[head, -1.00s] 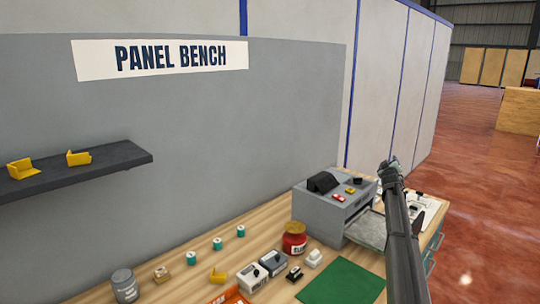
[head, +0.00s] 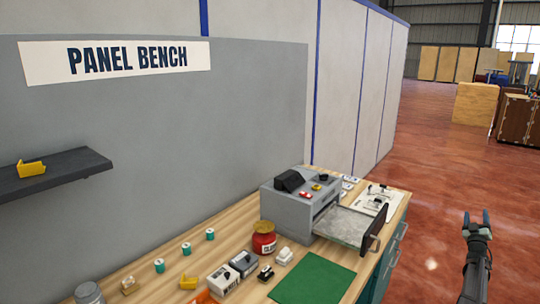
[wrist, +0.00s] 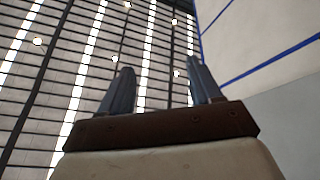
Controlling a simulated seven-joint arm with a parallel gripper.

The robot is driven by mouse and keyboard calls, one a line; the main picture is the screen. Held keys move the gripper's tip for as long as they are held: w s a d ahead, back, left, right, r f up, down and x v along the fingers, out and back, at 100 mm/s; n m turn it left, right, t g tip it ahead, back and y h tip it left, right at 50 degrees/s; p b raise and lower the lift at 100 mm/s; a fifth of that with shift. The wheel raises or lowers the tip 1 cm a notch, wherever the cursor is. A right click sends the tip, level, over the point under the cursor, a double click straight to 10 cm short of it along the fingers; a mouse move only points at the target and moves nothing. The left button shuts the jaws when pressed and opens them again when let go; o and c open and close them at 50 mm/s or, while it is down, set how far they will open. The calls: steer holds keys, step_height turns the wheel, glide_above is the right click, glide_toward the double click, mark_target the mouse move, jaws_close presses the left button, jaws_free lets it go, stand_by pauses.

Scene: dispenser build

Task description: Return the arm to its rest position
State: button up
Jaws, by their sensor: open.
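My gripper (head: 476,217) points upward at the right of the head view, beyond the bench's right edge and over the red floor. Its two fingers are apart with nothing between them. In the wrist view my gripper (wrist: 163,90) also shows its fingers spread and empty, aimed at the ceiling lights. The wooden bench (head: 222,262) lies to the left of my gripper, which is apart from it.
A grey dispenser box (head: 288,208) stands on the bench with its drawer (head: 352,229) pulled out toward my arm. A red jar (head: 264,240), a green mat (head: 312,279) and several small parts lie nearby. A dark shelf (head: 75,172) is on the wall. Open floor (head: 430,190) surrounds my gripper.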

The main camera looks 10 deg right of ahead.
steer(key=s+d+f+m, duration=0.1)
steer(key=s+d+f, duration=0.1)
steer(key=s+f, duration=0.4)
steer(key=a+f+m+g+y, duration=0.2)
steer(key=a+f+g+y, duration=0.6)
steer(key=a+f, duration=2.75)
steer(key=s+a+f+n+g+y, duration=0.1)
steer(key=s+a+f+g+y, duration=0.2)
steer(key=s+a, duration=0.6)
steer(key=s+a+f+g, duration=0.3)
steer(key=s+a+f, duration=0.25)
steer(key=a, duration=0.65)
steer(key=s+a+f+n+g+y, duration=0.1)
steer(key=s+a+f+g+y, duration=0.15)
steer(key=s+a, duration=0.7)
steer(key=s+a+r+g, duration=0.1)
steer(key=s+a+g, duration=0.3)
steer(key=s+a, duration=0.3)
steer(key=s+a+r+n+g, duration=0.1)
steer(key=s+a+g, duration=0.3)
steer(key=s, duration=1.1)
steer(key=a, duration=0.3)
steer(key=shift+s+r, duration=0.15)
steer(key=shift+s, duration=0.1)
steer(key=shift+g, duration=0.25)
